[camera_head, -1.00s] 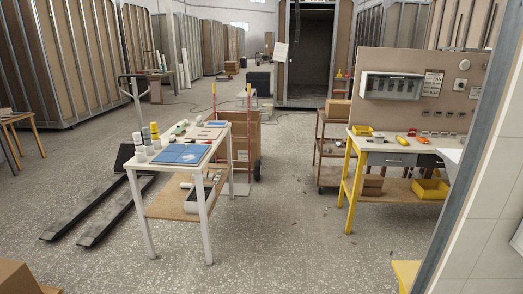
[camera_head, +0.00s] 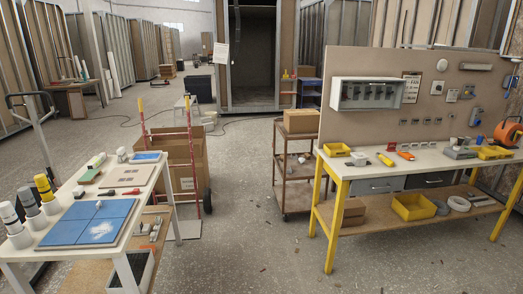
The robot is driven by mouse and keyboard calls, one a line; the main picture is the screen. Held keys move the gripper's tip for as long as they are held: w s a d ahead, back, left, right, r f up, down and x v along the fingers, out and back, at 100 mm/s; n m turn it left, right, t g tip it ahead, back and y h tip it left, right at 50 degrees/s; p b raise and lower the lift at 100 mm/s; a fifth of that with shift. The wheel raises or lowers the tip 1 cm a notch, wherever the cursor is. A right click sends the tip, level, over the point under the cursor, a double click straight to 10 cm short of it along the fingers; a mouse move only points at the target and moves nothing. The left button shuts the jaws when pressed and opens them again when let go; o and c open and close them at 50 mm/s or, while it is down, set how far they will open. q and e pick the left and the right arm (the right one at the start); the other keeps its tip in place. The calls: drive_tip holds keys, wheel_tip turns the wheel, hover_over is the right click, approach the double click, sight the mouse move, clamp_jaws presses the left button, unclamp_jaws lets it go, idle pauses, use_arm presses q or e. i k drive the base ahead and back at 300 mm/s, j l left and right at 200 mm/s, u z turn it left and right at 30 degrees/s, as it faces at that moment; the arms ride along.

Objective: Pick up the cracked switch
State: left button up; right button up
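I cannot make out a cracked switch. Several small switch or socket plates (camera_head: 428,121) are mounted on the beige back panel (camera_head: 375,58) of the yellow-legged workbench (camera_head: 330,222). A small pale item (camera_head: 358,159) lies near the bench's front left, and several tiny white items stand along its back edge. They are too small to tell whether any is a cracked switch. Neither of my grippers is in view.
A white table (camera_head: 125,258) with blue tiles (camera_head: 88,222) stands at left. A red hand truck with a cardboard box (camera_head: 180,165) and a brown cart (camera_head: 290,190) stand farther back. The workbench holds yellow bins (camera_head: 414,207). The floor (camera_head: 250,255) between white table and workbench is open.

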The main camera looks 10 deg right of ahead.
sight(357, 155)
drive_tip(key=i+l+z, duration=0.1)
drive_tip(key=i+z, duration=0.25)
drive_tip(key=i, duration=0.3)
drive_tip(key=i+j+z, duration=0.1)
drive_tip(key=i+z, duration=0.3)
drive_tip(key=i, duration=0.2)
drive_tip(key=i+j+z, duration=0.35)
drive_tip(key=i, duration=0.3)
drive_tip(key=l, duration=0.1)
